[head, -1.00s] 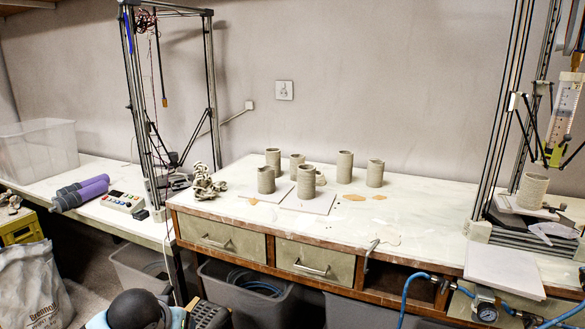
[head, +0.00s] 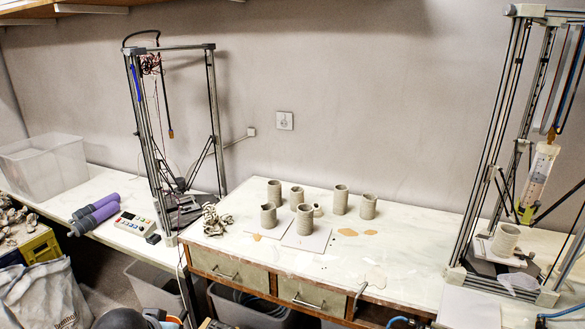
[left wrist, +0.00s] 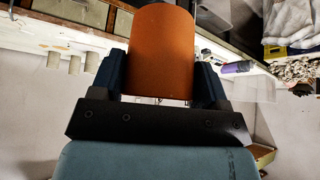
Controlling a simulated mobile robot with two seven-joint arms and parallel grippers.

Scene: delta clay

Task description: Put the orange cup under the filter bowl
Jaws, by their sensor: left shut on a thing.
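The orange cup (left wrist: 162,50) shows in the left wrist view, upper middle, between the two dark fingers of my left gripper (left wrist: 160,78). The gripper is shut on it, with one finger on each side. The head view shows neither the cup nor my left gripper's fingers. I cannot make out a filter bowl in either view. My right gripper is not in view.
Several grey clay cylinders (head: 305,220) stand mid-bench. A tall metal frame (head: 205,130) rises left of them; another at the right holds a syringe (head: 538,175) above a clay cylinder (head: 505,240). The bench front is mostly clear.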

